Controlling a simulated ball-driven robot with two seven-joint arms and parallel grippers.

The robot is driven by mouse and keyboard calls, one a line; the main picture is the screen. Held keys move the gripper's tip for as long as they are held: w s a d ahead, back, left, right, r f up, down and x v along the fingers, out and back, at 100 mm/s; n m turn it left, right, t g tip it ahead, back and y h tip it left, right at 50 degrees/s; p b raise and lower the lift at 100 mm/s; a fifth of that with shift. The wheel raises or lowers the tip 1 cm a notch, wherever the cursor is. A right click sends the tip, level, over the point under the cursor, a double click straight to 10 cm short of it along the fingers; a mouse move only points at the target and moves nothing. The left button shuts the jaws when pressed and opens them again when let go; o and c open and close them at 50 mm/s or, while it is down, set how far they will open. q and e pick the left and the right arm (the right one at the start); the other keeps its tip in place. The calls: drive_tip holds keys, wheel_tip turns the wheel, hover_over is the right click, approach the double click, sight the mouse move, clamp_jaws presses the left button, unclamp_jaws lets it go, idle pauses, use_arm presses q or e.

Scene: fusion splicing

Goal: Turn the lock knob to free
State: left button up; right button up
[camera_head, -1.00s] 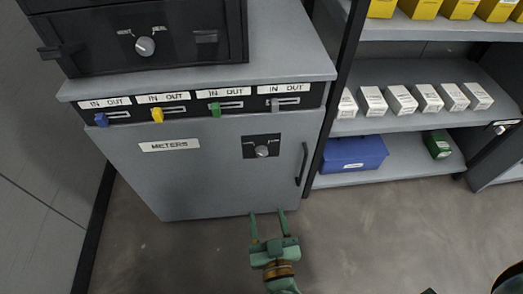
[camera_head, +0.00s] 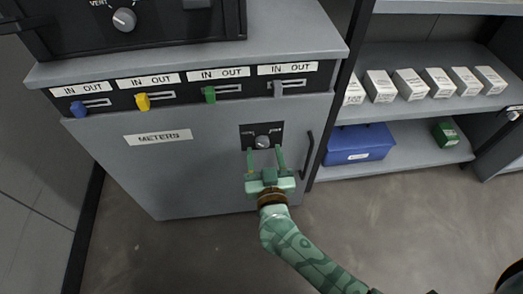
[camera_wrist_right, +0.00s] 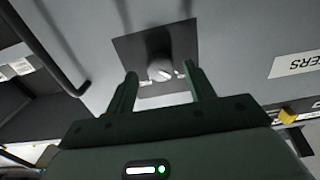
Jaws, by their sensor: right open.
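The lock knob (camera_head: 262,142) is a round grey knob with a light mark, on a black plate (camera_head: 247,130) with small white labels on the front of the grey METERS cabinet (camera_head: 190,180). My right gripper (camera_head: 264,154) is open and empty, with its two green fingers pointing at the plate just below the knob. In the right wrist view the knob (camera_wrist_right: 160,70) shows just beyond and between the fingertips (camera_wrist_right: 160,76), with nothing between the fingers. My left gripper is not in view.
A dark vertical handle (camera_head: 307,155) is right of the knob. Above are slide tabs in blue, yellow, green and grey (camera_head: 277,88). A black unit with a knob (camera_head: 124,19) sits on top. Shelves at right hold white boxes (camera_head: 410,83) and a blue case (camera_head: 358,143).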

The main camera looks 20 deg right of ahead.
drive_tip(key=shift+x, duration=0.8)
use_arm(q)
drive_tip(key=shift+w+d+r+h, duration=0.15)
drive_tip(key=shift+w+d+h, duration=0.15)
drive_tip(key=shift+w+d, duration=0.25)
use_arm(e)
drive_tip(key=shift+r, duration=0.1)
drive_tip(key=c, duration=1)
